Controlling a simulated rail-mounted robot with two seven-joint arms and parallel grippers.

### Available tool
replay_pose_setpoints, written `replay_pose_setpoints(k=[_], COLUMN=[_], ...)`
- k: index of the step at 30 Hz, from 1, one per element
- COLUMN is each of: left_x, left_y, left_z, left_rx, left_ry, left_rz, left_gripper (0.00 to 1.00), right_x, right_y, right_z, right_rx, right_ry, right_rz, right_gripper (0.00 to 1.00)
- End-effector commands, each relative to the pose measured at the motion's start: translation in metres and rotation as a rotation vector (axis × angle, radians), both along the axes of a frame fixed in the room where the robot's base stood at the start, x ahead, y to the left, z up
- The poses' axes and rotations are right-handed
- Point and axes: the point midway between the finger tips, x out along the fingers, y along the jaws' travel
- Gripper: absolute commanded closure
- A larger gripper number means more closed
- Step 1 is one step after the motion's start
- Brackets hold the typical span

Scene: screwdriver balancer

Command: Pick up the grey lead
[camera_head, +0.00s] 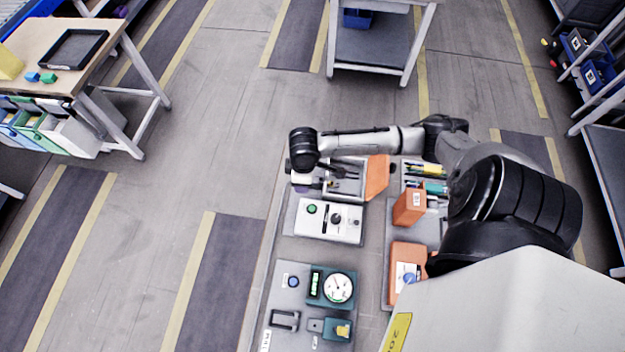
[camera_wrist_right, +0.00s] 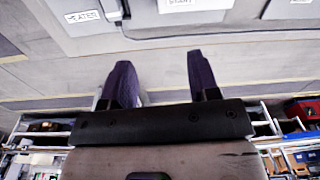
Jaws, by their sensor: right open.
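My right gripper (camera_wrist_right: 163,80) is open in the wrist view, with its two dark fingers apart and nothing seen between them. In the head view it is small and dark over the bench's far-left tray (camera_head: 346,164), and its fingertips are hard to make out. A thin dark lead (camera_wrist_right: 175,37) curves along the edge of the panels in the wrist view, beyond the fingertips and apart from them. I cannot tell whether it is the grey lead. No grey lead can be made out in the head view. My left gripper is not in view.
A white control box (camera_head: 328,221) stands just nearer than the tray. An orange block (camera_head: 376,177) and an orange box (camera_head: 409,207) are to its right. A green dial instrument (camera_head: 332,288) is nearer. Open floor lies left of the bench.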

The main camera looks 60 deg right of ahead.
Motion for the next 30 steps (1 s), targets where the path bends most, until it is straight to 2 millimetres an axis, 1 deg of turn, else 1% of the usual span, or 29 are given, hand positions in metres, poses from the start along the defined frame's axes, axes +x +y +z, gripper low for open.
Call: replay_pose_setpoints(k=[1, 3, 6, 9, 11, 18, 21, 24, 30], left_x=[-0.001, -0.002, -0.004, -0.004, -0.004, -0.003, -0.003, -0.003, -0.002], left_y=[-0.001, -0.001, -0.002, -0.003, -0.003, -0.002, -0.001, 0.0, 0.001], left_z=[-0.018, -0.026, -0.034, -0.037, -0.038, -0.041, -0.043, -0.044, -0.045], left_rx=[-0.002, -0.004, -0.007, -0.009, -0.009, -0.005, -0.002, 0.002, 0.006], left_ry=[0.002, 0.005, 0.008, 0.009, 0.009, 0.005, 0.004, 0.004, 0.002], left_rz=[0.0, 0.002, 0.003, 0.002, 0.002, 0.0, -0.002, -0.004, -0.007], left_gripper=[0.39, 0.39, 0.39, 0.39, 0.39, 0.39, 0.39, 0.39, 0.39], right_x=[0.008, 0.015, 0.021, 0.024, 0.024, 0.024, 0.025, 0.025, 0.025], right_y=[-0.02, -0.038, -0.055, -0.064, -0.065, -0.065, -0.066, -0.066, -0.066], right_z=[-0.011, -0.011, -0.011, -0.017, -0.025, -0.066, -0.079, -0.087, -0.095], right_rx=[-0.019, -0.029, -0.034, -0.036, -0.036, -0.036, -0.036, -0.037, -0.037], right_ry=[0.011, 0.026, 0.039, 0.045, 0.05, 0.049, 0.049, 0.047, 0.047], right_rz=[-0.021, -0.047, -0.078, -0.095, -0.099, -0.1, -0.1, -0.098, -0.098], right_gripper=[0.45, 0.45, 0.45, 0.45, 0.45, 0.45, 0.45, 0.45, 0.45])
